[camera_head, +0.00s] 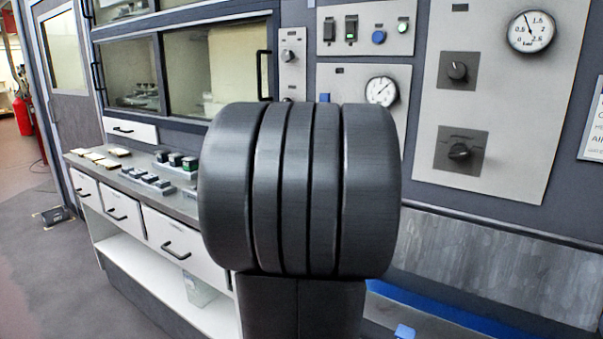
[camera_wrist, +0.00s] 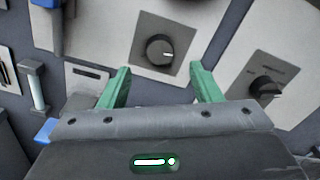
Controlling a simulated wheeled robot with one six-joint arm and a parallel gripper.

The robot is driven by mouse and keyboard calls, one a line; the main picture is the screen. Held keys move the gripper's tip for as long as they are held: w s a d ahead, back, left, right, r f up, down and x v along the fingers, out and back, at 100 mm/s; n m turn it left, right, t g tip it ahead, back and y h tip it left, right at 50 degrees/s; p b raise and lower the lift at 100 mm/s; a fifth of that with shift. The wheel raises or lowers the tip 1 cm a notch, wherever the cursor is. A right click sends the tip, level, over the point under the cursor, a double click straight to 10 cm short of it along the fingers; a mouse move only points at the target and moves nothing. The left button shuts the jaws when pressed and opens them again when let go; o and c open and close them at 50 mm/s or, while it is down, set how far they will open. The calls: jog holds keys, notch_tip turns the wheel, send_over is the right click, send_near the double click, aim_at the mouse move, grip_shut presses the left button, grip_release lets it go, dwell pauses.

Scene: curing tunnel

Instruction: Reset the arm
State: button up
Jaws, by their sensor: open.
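My gripper (camera_wrist: 160,85) shows in the wrist view with its two green fingers apart and nothing between them. A black rotary knob (camera_wrist: 161,51) on a dark square plate lies beyond and between the fingertips. A second knob (camera_wrist: 266,89) is to the right of the right finger. In the head view, my dark arm fills the middle and my gripper is hidden. Two knobs, an upper one (camera_head: 457,71) and a lower one (camera_head: 459,151), show on the light panel at the right.
A counter (camera_head: 187,205) with small dark blocks and drawers runs along the left. Glass-fronted cabinets (camera_head: 215,70) stand above it. Pressure gauges (camera_head: 531,31) and a switch panel (camera_head: 366,25) are on the wall. Open floor (camera_head: 70,275) lies at the left.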

jog(key=x, duration=0.6)
jog(key=shift+w+d, duration=0.2)
jog(key=v, duration=1.4)
jog(key=w+d+n+p, duration=0.3)
jog(key=w+n+p, duration=0.1)
jog(key=n, duration=0.5)
jog(key=w+d+n+p, duration=0.4)
jog(key=w+n, duration=0.3)
jog(key=n, duration=0.3)
jog(key=shift+w+d+p, duration=0.25)
jog(key=shift+w+p, duration=0.1)
jog(key=shift+p, duration=0.25)
jog(key=shift+f, duration=0.1)
